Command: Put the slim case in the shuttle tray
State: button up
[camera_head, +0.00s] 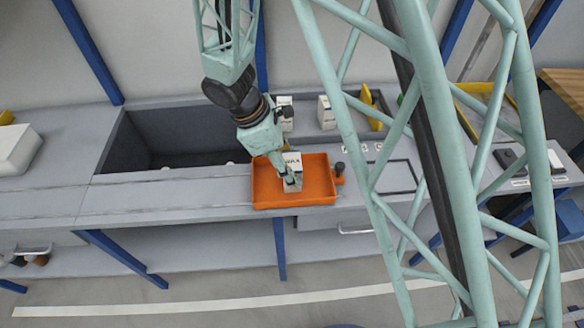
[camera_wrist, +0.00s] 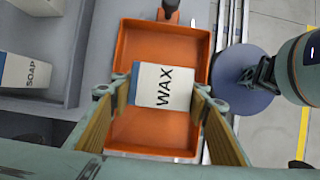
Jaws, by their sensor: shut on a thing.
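My gripper (camera_head: 291,178) is over the orange tray (camera_head: 262,190), shut on a white box with a blue edge marked WAX (camera_wrist: 163,85). In the wrist view its two fingers (camera_wrist: 162,91) press the box from both sides, and the orange tray (camera_wrist: 150,40) lies beneath. I cannot tell whether the box touches the tray floor. Nothing else shows inside the tray. No item is marked as the slim case; flat dark items (camera_head: 508,159) lie on the far right of the counter.
A box marked SOAP (camera_wrist: 25,72) and another white box (camera_head: 326,112) stand behind the tray. A deep grey bin (camera_head: 170,135) is sunk into the counter on the left. A yellow-edged bin (camera_head: 480,88) is at the right, partly behind my green frame.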

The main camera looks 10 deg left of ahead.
jog(key=o, duration=1)
jog(key=shift+c, duration=0.2)
jog(key=p+v, duration=0.2)
jog(key=v, duration=1)
